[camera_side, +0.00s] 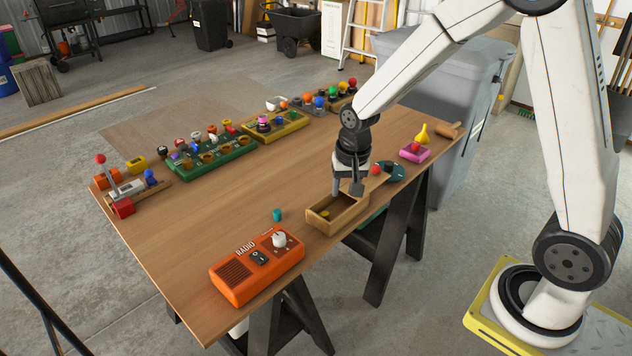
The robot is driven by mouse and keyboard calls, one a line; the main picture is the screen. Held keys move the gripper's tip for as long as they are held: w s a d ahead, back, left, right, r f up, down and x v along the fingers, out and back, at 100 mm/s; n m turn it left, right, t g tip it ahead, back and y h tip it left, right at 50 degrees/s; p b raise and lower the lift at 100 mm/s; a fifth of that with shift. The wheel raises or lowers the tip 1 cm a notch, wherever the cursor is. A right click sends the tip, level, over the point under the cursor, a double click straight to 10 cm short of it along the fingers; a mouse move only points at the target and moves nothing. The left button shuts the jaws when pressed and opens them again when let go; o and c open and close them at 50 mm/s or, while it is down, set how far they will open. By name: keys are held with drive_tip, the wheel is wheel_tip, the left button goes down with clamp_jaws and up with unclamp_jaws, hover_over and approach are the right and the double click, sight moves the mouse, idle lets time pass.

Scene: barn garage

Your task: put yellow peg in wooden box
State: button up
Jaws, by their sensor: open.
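The wooden box (318,223) is a small open-topped box near the table's front edge. A small yellow piece (325,212), which looks like the yellow peg, lies inside it toward the left end. My gripper (348,192) points down over the right part of the box. Its fingers are apart, with nothing visible between them. The fingers and the box wall hide part of the box's inside.
An orange radio (257,266) and a small teal peg (277,215) stand left of the box. A green rack (212,155) sits farther back. The table's middle (240,195) is clear.

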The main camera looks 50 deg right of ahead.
drive_tip(key=s+a+r+n+t, duration=0.1)
drive_tip(key=s+a+n, duration=0.2)
drive_tip(key=s+n, duration=0.4)
drive_tip(key=s, duration=0.5)
drive_tip(key=shift+r+n, duration=0.3)
